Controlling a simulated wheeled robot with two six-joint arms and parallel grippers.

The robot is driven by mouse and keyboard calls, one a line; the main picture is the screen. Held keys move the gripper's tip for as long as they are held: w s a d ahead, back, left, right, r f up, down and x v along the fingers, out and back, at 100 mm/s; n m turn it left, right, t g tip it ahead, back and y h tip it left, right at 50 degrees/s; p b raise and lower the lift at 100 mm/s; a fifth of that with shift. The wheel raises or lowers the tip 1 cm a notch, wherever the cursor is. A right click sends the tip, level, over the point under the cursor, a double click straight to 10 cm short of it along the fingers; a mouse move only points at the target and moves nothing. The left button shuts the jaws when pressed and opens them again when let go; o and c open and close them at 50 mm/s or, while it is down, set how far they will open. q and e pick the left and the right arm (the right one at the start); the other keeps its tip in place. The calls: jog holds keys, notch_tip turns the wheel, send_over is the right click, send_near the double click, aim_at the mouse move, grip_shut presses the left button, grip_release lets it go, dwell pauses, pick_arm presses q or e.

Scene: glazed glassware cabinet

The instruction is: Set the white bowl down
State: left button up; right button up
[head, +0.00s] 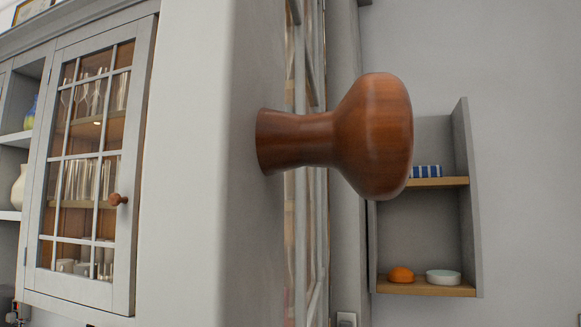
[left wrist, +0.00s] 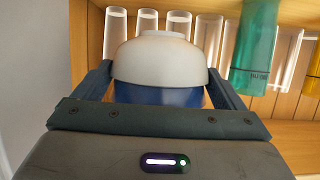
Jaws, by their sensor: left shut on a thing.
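The white bowl (left wrist: 160,62) is in the left wrist view, pale above with a dark blue band on the side nearest the camera. My left gripper (left wrist: 160,86) has one finger on each side of it and is shut on it. The bowl is in front of a row of clear glasses; I cannot tell whether it touches anything beneath. The bowl in my grip cannot be made out in the head view. My right gripper is in neither view.
Clear glasses (left wrist: 208,36), a green glass (left wrist: 254,45) and a yellow one (left wrist: 314,72) stand close by. A large wooden knob (head: 375,135) fills the head view's middle. Left is a glazed cabinet door (head: 85,165); right, a wall shelf (head: 425,289) holds an orange object and a pale dish.

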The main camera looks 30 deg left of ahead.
pick_arm(q)
jog(key=w+p, duration=0.1)
jog(key=w, duration=0.2)
jog(key=w+a+p, duration=0.1)
jog(key=w+p, duration=0.1)
jog(key=w, duration=0.1)
jog(key=shift+a+r, duration=0.15)
jog(key=shift+f, duration=0.4)
jog(key=shift+f+p, duration=0.65)
jog(key=shift+f, duration=0.75)
notch_tip(320, 180, down, 3)
jog(key=shift+r+p, duration=0.1)
jog(key=shift+p, duration=1)
jog(key=shift+w+f, duration=0.1)
jog(key=shift+f, duration=0.15)
jog(key=shift+w+a+f, duration=0.1)
jog(key=shift+a+f, duration=0.05)
jog(key=shift+f, duration=0.05)
